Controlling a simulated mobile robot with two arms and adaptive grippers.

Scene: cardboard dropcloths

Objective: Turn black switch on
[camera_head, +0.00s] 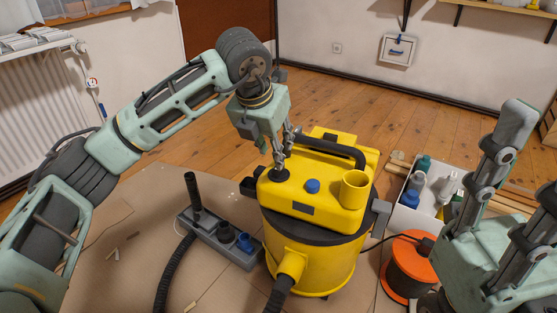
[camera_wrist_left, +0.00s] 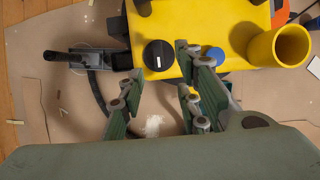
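The yellow vacuum cleaner (camera_head: 318,250) stands upright on the brown floor covering. A round black switch (camera_head: 281,174) is on its top, beside a blue knob (camera_head: 312,186). In the left wrist view the black switch (camera_wrist_left: 158,55) is a disc with a small white mark, left of the blue knob (camera_wrist_left: 215,55). My left gripper (camera_head: 279,158) points down just above the switch. In the left wrist view my left gripper (camera_wrist_left: 158,62) is open and empty, its fingertips on either side of the switch; contact cannot be told. My right gripper (camera_head: 530,150) is open and empty at right.
A black handle (camera_head: 330,148) and a yellow upright tube (camera_head: 354,190) rise from the vacuum's top.

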